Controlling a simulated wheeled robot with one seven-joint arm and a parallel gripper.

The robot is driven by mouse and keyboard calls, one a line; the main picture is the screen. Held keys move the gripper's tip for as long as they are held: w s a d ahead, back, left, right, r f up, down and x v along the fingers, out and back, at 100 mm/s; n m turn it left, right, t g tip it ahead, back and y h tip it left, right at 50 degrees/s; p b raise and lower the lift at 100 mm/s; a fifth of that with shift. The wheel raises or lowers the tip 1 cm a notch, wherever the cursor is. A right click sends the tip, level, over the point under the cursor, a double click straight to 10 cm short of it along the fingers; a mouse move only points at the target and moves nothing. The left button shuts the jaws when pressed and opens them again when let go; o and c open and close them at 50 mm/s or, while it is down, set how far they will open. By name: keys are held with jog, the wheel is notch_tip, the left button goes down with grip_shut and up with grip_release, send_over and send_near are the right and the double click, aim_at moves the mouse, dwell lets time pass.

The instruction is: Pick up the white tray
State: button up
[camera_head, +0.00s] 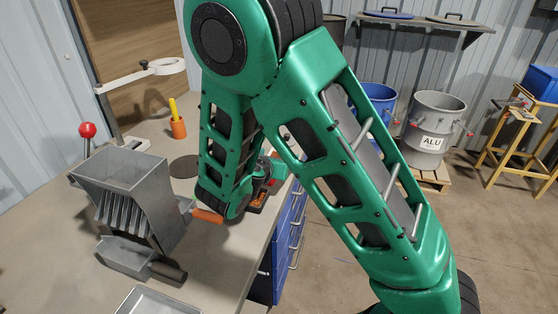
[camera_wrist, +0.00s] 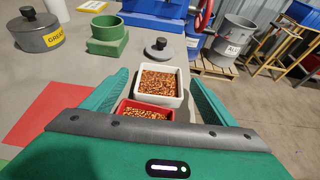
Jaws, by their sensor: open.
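The white tray (camera_wrist: 178,101) is a small square tray filled with copper-coloured granules, standing on the grey bench top in the wrist view. A red tray (camera_wrist: 122,110) with similar granules stands just in front of it, nearer to me, and overlaps its front edge in the picture. My gripper (camera_wrist: 159,76) is open. Its two teal fingers show to the left and right of the trays, with the white tray between their tips in the picture. I cannot tell the fingers' height over the bench. The white tray cannot be made out in the head view, where my arm blocks part of the bench.
In the wrist view, a grey lidded pot (camera_wrist: 36,32), a green block-like holder (camera_wrist: 107,35) and a dark round weight (camera_wrist: 158,49) stand beyond the trays. In the head view, a grey hopper (camera_head: 130,190) stands at left and an ALU drum (camera_head: 432,125) beyond the bench.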

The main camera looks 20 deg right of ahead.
jog(key=shift+w+d+f, duration=0.15)
jog(key=shift+w+d, duration=0.15)
jog(key=shift+w, duration=0.1)
jog(key=c, duration=1.2)
